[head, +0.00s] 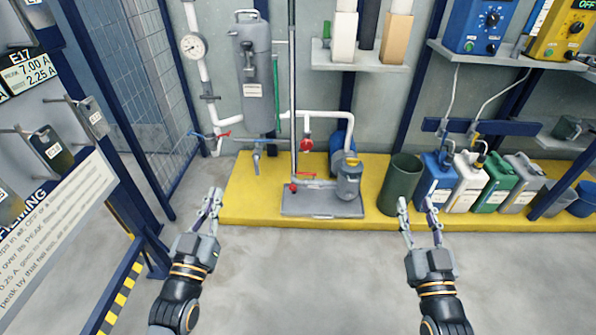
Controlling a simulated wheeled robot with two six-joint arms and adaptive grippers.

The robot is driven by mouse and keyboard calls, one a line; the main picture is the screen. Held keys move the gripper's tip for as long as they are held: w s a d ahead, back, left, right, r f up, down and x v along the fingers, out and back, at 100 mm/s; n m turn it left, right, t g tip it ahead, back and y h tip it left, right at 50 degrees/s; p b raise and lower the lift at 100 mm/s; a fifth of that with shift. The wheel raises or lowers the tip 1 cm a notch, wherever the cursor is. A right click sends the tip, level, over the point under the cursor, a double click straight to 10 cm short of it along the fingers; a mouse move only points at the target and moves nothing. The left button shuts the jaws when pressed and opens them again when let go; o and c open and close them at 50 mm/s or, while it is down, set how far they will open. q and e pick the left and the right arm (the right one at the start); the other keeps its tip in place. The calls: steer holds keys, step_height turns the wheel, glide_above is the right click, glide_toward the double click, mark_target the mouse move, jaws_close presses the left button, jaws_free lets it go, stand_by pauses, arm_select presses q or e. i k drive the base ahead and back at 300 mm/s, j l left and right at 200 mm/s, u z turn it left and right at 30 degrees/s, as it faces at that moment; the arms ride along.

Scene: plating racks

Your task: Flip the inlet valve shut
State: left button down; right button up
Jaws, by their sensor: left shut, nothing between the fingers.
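I cannot tell which valve is the inlet valve; no label on one can be read. A blue lever (196,135) and a red lever (222,134) sit on the white pipe at the left. A red valve handle (306,145) is on the pipe near the pump (348,180). Another red handle (293,187) is low by the grey base plate. My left gripper (214,192) is shut and empty, below the levers in the picture and apart from them. My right gripper (416,203) is open and empty, in front of the dark green bin.
A grey tank (253,75) and a pressure gauge (193,46) are on the wall side. The yellow platform (240,205) holds the pump, a dark green bin (400,182) and several jugs (468,185). A tag rack with a sign (55,225) stands left. The front floor is clear.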

mark_target(300, 173)
steer(key=i+j+z, duration=0.15)
steer(key=z, duration=0.3)
steer(key=i+j+z, duration=0.15)
steer(key=j+z, duration=0.15)
steer(key=z, duration=0.15)
steer(key=i+j+z, duration=0.1)
steer(key=j+z, duration=0.15)
steer(key=z, duration=0.2)
steer(key=i+j+z, duration=0.1)
steer(key=j, duration=0.65)
steer(key=i+j+z, duration=0.15)
steer(key=j, duration=0.65)
